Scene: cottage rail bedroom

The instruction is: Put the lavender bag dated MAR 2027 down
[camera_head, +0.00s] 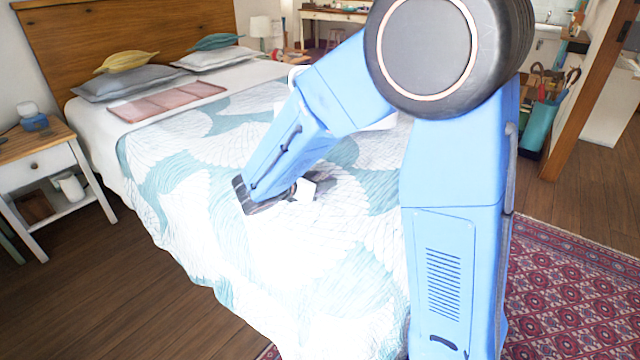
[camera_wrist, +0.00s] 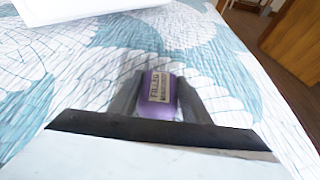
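The small purple lavender bag (camera_wrist: 158,112) shows in the wrist view, upright in the picture between the two dark fingers of my gripper (camera_wrist: 158,98). The fingers press close on both its sides, so my gripper looks shut on it. A pale label on the bag starts with "FILLED"; the smaller print, with any date, is too blurred to read. The patterned bedspread lies below and beyond the bag; I cannot tell whether the bag touches it. In the head view my arm reaches low over the bed (camera_head: 330,285), and the bag cannot be made out there.
A flat white thing (camera_wrist: 75,10) lies on the bed at the upper left of the wrist view. A pink folded cloth (camera_head: 167,101) and pillows (camera_head: 133,82) are farther up the bed. A nightstand (camera_head: 40,140) stands at the left. The near bedspread is clear.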

